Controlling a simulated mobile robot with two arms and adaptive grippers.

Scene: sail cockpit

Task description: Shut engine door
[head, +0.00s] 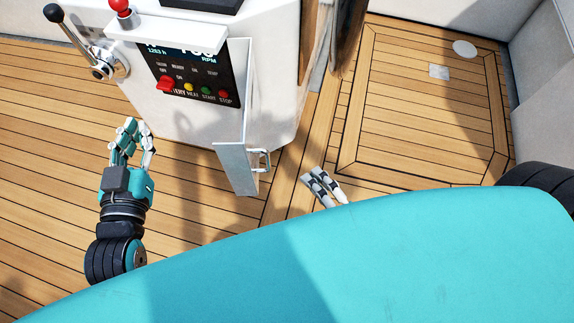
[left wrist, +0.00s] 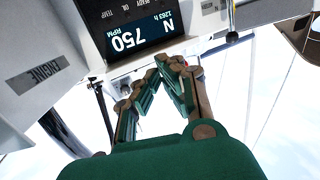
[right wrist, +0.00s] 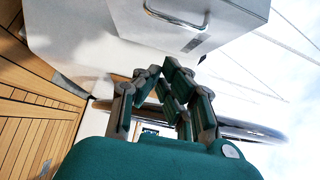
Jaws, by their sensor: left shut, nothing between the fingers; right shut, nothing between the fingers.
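The engine door (head: 236,168) stands open in the head view, jutting out toward me from the right side of the engine panel (head: 190,80). Its metal handle (head: 262,160) is on the right-hand face. The handle (right wrist: 175,18) also shows at the top of the right wrist view. My right gripper (head: 314,178) is shut and empty, right of the door and apart from it. My left gripper (head: 130,130) is shut and empty, left of the door and in front of the console. The panel's display (left wrist: 140,35) shows in the left wrist view.
The white console (head: 275,100) carries a throttle lever (head: 72,35) at left and a red knob (head: 120,6) on top. An ENGINE label (left wrist: 38,75) shows in the left wrist view. The teak floor (head: 50,130) is clear. A floor hatch (head: 430,100) lies at right.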

